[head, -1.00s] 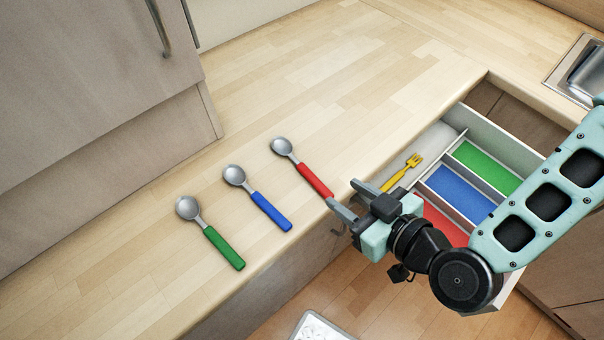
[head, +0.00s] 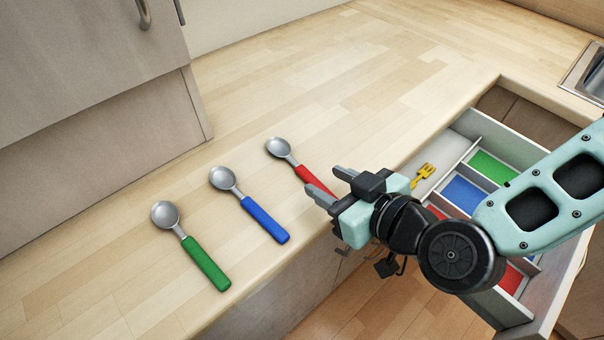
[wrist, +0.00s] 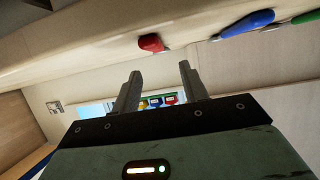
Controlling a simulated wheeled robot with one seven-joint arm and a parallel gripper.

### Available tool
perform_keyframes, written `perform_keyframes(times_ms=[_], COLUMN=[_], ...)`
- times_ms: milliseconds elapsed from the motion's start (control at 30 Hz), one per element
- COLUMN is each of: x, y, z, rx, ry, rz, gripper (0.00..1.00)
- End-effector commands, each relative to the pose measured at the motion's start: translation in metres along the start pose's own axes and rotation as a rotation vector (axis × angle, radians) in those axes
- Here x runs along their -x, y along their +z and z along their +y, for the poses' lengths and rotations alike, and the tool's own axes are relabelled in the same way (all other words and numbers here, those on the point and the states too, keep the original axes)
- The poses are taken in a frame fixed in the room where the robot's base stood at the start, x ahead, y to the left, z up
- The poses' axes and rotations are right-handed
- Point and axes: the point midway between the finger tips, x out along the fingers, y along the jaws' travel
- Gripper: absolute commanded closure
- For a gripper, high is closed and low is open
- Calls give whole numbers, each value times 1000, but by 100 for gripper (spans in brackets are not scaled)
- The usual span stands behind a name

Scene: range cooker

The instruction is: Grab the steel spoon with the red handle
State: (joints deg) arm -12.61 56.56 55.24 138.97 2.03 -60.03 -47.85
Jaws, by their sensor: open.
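The steel spoon with the red handle (head: 312,178) lies on the wooden counter, its bowl toward the back left. Its handle end is partly hidden by my gripper (head: 330,183) in the head view. My gripper is open, its two fingers at the handle end near the counter's front edge. In the wrist view the red handle (wrist: 151,43) shows beyond and above the fingers of my gripper (wrist: 157,88), with nothing between them.
A spoon with a blue handle (head: 264,219) and one with a green handle (head: 206,264) lie to the left. An open drawer (head: 477,125) at right has coloured compartments and a yellow fork (head: 424,173). The counter behind the spoons is clear.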

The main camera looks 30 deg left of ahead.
Motion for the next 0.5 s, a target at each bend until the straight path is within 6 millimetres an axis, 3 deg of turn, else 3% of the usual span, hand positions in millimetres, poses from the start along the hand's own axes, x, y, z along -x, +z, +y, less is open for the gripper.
perform_keyframes(times_ms=[167,500], x=[-12,-56], y=[2,5], z=[0,1], rx=[-2,-2], ry=[0,0], rz=[-1,0], gripper=[56,56])
